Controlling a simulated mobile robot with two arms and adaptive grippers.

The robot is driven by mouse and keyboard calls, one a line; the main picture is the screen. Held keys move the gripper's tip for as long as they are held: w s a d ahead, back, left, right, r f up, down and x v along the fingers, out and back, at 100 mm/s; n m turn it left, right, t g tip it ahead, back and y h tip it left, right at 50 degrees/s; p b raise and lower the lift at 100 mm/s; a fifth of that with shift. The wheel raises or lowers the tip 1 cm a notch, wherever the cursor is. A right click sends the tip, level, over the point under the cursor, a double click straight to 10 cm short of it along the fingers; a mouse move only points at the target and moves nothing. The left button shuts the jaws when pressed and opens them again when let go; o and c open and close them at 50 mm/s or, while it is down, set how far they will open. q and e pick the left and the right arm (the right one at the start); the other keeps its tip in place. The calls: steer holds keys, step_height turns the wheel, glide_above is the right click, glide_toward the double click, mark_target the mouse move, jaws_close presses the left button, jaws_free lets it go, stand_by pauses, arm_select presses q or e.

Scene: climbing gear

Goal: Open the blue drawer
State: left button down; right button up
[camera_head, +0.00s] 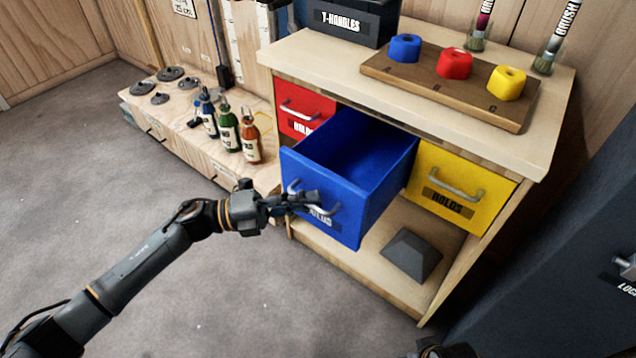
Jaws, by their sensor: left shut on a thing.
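The blue drawer (378,190) is pulled well out of the wooden cabinet, between the red drawer and the yellow drawer. Its inside shows and looks empty. My left gripper (309,201) is at the drawer's front, shut on the drawer's metal handle (327,211). The fingers hide part of the handle and of the label. A small dark part at the bottom edge (446,348) may belong to my right arm; its fingers do not show.
The red drawer (304,106) and yellow drawer (457,187) are shut. A grey wedge-like block (411,255) lies on the shelf below. A wooden rack (450,82) with blue, red and yellow holds stands on top. Bottles (228,130) stand on a low bench at left. The floor in front is clear.

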arm_select(q)
steer(key=s+a+p, duration=0.1)
steer(key=s+a, duration=0.4)
steer(key=s, duration=0.2)
steer(key=shift+a, duration=0.15)
arm_select(e)
step_height(320, 180, down, 7)
steer(key=s, duration=0.1)
steer(key=shift+s+r, duration=0.15)
steer(key=shift+r, duration=0.05)
arm_select(q)
steer(key=shift+s, duration=0.1)
arm_select(e)
steer(key=shift+a, duration=0.1)
arm_select(q)
steer(key=c, duration=1.7)
jaws_free()
steer(key=a, duration=0.4)
steer(key=s+a+f, duration=0.1)
steer(key=a, duration=0.6)
steer(key=shift+s+a+f, duration=0.3)
steer(key=shift+s+a, duration=0.05)
steer(key=shift+a, duration=0.05)
